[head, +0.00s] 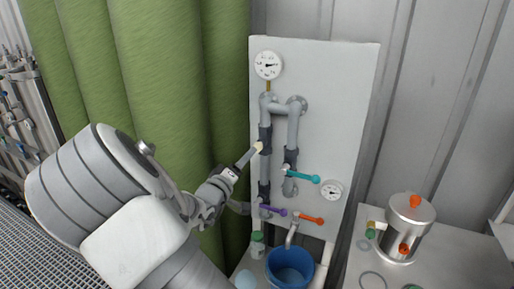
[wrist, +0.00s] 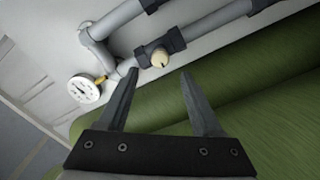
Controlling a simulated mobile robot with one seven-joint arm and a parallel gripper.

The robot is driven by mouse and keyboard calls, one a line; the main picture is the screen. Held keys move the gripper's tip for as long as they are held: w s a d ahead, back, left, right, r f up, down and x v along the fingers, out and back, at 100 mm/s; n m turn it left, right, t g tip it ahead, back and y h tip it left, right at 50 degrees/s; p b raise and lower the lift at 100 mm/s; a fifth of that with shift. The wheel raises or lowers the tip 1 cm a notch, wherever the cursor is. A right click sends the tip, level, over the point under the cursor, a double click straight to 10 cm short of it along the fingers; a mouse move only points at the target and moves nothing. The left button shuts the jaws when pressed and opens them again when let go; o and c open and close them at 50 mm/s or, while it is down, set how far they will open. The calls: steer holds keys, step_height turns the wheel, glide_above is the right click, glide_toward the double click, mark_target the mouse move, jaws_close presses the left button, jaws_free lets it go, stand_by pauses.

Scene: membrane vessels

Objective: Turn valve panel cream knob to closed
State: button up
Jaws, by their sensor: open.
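The cream knob (head: 258,146) sits on the left grey pipe of the white valve panel (head: 340,120), below the upper gauge. In the wrist view the cream knob (wrist: 160,58) is round with a dark line across it, on a dark valve body (wrist: 145,57). My gripper (head: 247,156) points up at the knob from the lower left. In the wrist view my gripper (wrist: 158,73) is open and empty, with the knob just beyond and between the fingertips. A small gap or contact cannot be told.
A teal handle (head: 302,176), a purple handle (head: 273,210) and an orange handle (head: 309,219) sit lower on the panel. A gauge (head: 267,65) is above the knob. A blue bucket (head: 290,268) stands below. Green rolls (head: 175,70) stand left of the panel.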

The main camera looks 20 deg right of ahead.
mark_target(257, 147)
steer(key=x, duration=0.8)
steer(key=shift+w+d, duration=0.2)
jaws_close()
